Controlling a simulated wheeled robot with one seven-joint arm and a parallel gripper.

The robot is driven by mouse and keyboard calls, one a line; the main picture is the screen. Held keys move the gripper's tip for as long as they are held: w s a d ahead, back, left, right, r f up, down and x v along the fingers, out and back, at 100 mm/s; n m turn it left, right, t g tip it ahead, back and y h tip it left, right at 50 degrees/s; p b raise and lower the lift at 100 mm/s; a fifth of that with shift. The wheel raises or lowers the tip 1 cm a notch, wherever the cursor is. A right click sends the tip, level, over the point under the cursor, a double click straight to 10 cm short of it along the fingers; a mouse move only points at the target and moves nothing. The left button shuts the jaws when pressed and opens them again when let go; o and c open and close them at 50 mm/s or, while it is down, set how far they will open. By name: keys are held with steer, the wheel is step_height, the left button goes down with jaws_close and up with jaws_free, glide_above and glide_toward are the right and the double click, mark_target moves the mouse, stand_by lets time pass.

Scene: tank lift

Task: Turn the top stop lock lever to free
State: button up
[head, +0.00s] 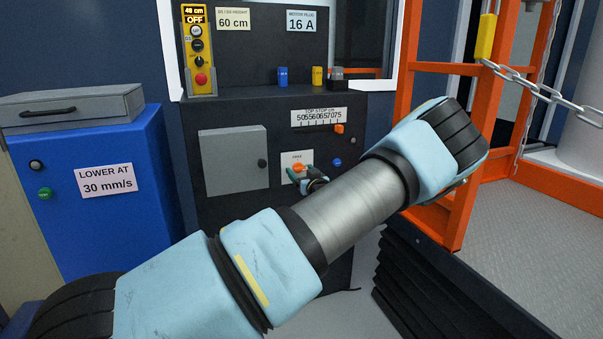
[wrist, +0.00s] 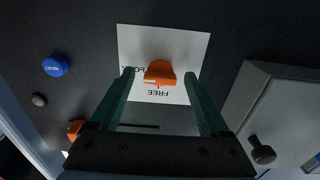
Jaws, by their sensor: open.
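The top stop lock lever (head: 299,167) is a small orange knob on a white plate (head: 287,158) on the dark cabinet front. In the wrist view the lever (wrist: 160,71) sits between the green fingertips of my gripper (wrist: 159,77), which is open with a gap visible on both sides. This view is upside down; FREE reads below the lever and a partly hidden LOCK lies beside it, behind the left finger. A white mark shows on the lever's lower left part; its exact pointing is hard to tell. In the head view my gripper (head: 299,173) is at the plate, partly hidden by my wrist.
A blue button (wrist: 55,65), a dark knob (wrist: 40,99) and an orange slider knob (wrist: 75,129) lie to the left in the wrist view. A grey box door (head: 230,160) with a black knob is close beside the plate. An orange frame (head: 470,150) stands right.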

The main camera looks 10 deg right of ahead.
jaws_close()
stand_by(0.5)
steer(key=shift+f+n+b, duration=0.1)
steer(key=shift+n+b, duration=0.2)
steer(key=shift+n, duration=0.2)
steer(key=n+b, duration=0.2)
steer(key=n, duration=0.1)
steer(key=shift+f+n+b, duration=0.1)
steer(key=shift+n+b, duration=0.25)
steer(key=shift+n, duration=0.05)
steer(key=n+b, duration=0.4)
steer(key=shift+n, duration=0.3)
steer(key=n+b, duration=0.4)
steer(key=b, duration=0.1)
steer(key=shift+f, duration=0.1)
steer(key=n+b, duration=0.4)
steer(key=b, duration=0.1)
steer(key=shift+r+n, duration=0.2)
steer(key=shift+n, duration=0.1)
